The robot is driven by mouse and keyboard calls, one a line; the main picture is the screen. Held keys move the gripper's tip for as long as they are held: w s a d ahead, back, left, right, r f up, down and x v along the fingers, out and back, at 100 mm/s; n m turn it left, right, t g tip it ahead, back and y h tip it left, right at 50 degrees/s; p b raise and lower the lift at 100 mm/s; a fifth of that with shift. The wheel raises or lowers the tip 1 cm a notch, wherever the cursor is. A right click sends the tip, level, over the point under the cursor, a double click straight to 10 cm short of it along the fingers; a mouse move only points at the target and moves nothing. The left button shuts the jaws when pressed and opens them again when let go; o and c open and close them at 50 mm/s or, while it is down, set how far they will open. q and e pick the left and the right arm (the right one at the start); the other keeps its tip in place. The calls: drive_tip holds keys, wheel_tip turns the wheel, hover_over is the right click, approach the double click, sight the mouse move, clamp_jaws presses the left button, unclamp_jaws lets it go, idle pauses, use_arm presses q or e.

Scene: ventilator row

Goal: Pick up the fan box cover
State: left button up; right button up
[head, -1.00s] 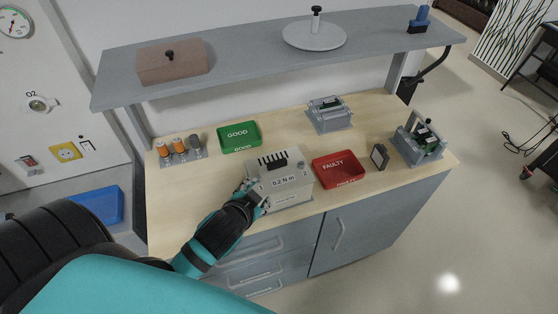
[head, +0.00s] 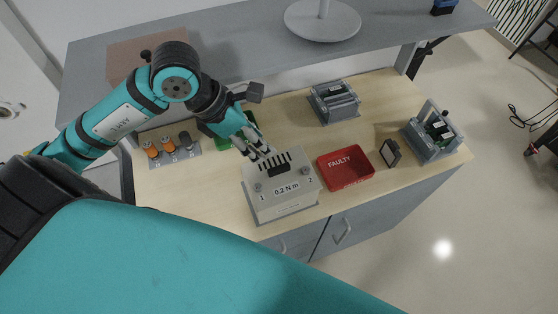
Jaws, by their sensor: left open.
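The fan box cover (head: 290,187) is a pale grey top with dark slots, a black handle (head: 279,168), screws marked 1 and 2, and a "0.2 N m" label. It sits on the fan box (head: 285,209) at the front middle of the bench. My left gripper (head: 264,153) is open, its fingers pointing down at the cover's back edge, just behind the handle. Whether a fingertip touches the cover I cannot tell. My right gripper is not in view.
The red FAULTY tray (head: 345,169) is right of the box. The green tray (head: 223,143) is partly hidden behind my left gripper. Orange-topped cylinders (head: 168,146) stand at left. A grey fixture (head: 335,102) is behind; a small frame (head: 390,152) and another fixture (head: 432,136) stand at right. A shelf (head: 230,50) overhangs the back.

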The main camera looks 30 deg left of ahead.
use_arm(q)
drive_tip(key=a+y, duration=0.1)
drive_tip(key=a, duration=0.1)
drive_tip(key=b, duration=0.5)
hover_over(279, 167)
drive_tip(key=s+a, duration=0.2)
drive_tip(key=shift+y, duration=0.3)
wheel_tip(279, 167, down, 11)
drive_tip(key=shift+r, duration=0.1)
drive_tip(key=b+x, duration=0.2)
drive_tip(key=x, duration=0.3)
drive_tip(key=shift+d, duration=0.25)
drive_tip(key=shift+w+f, duration=0.15)
drive_tip(key=shift+f, duration=0.15)
drive_tip(key=shift+c, duration=0.4)
drive_tip(key=c, duration=0.7)
clamp_jaws()
